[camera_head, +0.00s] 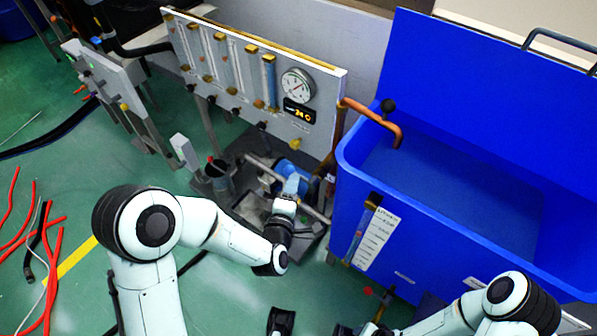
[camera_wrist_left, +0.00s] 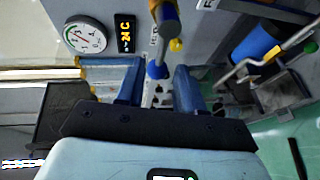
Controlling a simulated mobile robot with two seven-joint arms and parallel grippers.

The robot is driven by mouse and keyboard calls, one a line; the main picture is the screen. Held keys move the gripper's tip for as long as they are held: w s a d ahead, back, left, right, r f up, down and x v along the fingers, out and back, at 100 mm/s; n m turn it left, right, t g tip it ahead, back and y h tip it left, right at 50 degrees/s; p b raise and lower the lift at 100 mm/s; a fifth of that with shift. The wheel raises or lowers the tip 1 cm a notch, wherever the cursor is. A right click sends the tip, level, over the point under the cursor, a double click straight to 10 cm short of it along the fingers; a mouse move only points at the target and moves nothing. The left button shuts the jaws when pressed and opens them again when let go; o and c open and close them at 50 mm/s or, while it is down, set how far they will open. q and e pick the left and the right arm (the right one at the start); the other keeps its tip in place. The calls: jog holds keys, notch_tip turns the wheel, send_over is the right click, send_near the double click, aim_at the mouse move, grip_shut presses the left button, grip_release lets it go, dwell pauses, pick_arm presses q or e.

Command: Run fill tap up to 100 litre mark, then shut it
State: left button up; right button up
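The blue tank (camera_head: 440,190) stands at the right with its lid raised. I cannot tell whether water runs from the spout.
The white gauge panel (camera_head: 335,87) carries flow tubes, a round dial (camera_head: 298,85), a display (camera_head: 299,111) and a yellow knob (camera_head: 295,143). A blue pump (camera_head: 290,168) and pipes lie below it. Red hoses (camera_head: 50,250) lie on the green floor at left.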

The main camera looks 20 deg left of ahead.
pick_arm(q)
jog(key=w+f, duration=0.1)
jog(key=w, duration=0.6)
jog(key=shift+a+f, duration=0.15)
jog(key=shift+f, duration=0.05)
grip_shut()
